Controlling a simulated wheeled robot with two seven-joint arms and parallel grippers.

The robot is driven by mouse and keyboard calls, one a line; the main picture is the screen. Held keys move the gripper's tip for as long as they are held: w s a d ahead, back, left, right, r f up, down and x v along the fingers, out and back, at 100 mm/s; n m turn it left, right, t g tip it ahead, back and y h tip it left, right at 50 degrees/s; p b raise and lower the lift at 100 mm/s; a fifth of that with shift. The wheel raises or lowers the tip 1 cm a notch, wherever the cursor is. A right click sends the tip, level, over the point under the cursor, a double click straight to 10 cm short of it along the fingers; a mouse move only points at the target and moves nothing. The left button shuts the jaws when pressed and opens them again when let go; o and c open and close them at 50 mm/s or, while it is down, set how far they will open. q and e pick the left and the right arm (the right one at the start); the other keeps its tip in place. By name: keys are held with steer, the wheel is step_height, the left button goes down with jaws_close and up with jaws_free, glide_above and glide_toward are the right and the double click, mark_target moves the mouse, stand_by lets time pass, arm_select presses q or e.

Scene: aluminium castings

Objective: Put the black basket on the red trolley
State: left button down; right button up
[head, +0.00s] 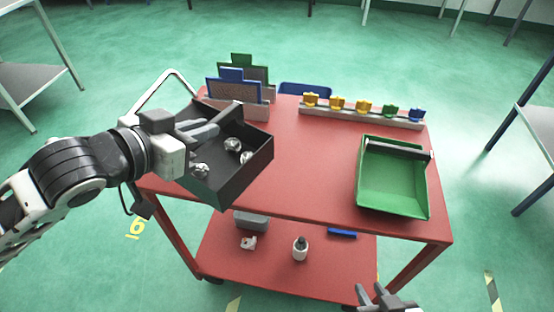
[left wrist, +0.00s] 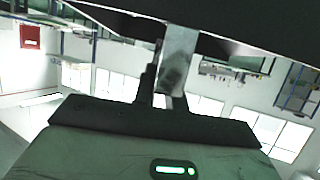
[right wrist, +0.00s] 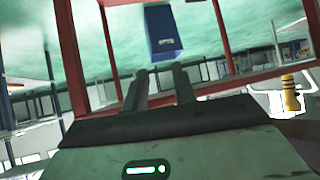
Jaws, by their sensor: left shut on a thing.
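The black basket (head: 243,184) hangs tilted over the left part of the red trolley (head: 315,165), with several small silvery castings inside. My left gripper (head: 205,130) is shut on the basket at its handle side. In the left wrist view the basket's dark underside (left wrist: 235,18) fills the top, and the left gripper (left wrist: 172,75) reaches up to it. I cannot tell whether the basket touches the trolley top. My right gripper (head: 371,292) is open and empty, low in front of the trolley; its parted fingers show in the right wrist view (right wrist: 159,82).
A green bin (head: 392,185) stands at the trolley's right. Behind are a rack of yellow, green and blue pieces (head: 363,112) and blue and green panels (head: 237,88). The lower shelf holds a bottle (head: 300,248). The middle of the top is clear.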

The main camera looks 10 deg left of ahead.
mark_target(230, 125)
arm_select(q)
steer(key=shift+w+d+f+b, duration=0.25)
steer(key=shift+w+f+b, duration=0.4)
steer(key=shift+w+b, duration=0.45)
steer(key=shift+w+d+p, duration=0.15)
steer(key=shift+w+p, duration=0.3)
steer(key=shift+w, duration=0.35)
steer(key=x, duration=0.4)
steer(key=shift+w+a+f, duration=0.1)
steer(key=shift+a, duration=0.3)
steer(key=w+f, duration=0.3)
steer(key=w+d+f, duration=0.1)
steer(key=w+f, duration=0.1)
steer(key=shift+f, duration=0.15)
steer(key=f, duration=0.2)
steer(key=w+f, duration=0.1)
steer(key=f, duration=0.1)
steer(key=shift+d+f, duration=0.15)
steer(key=shift+f, duration=0.2)
steer(key=c, duration=1.5)
jaws_free()
steer(key=shift+f, duration=0.1)
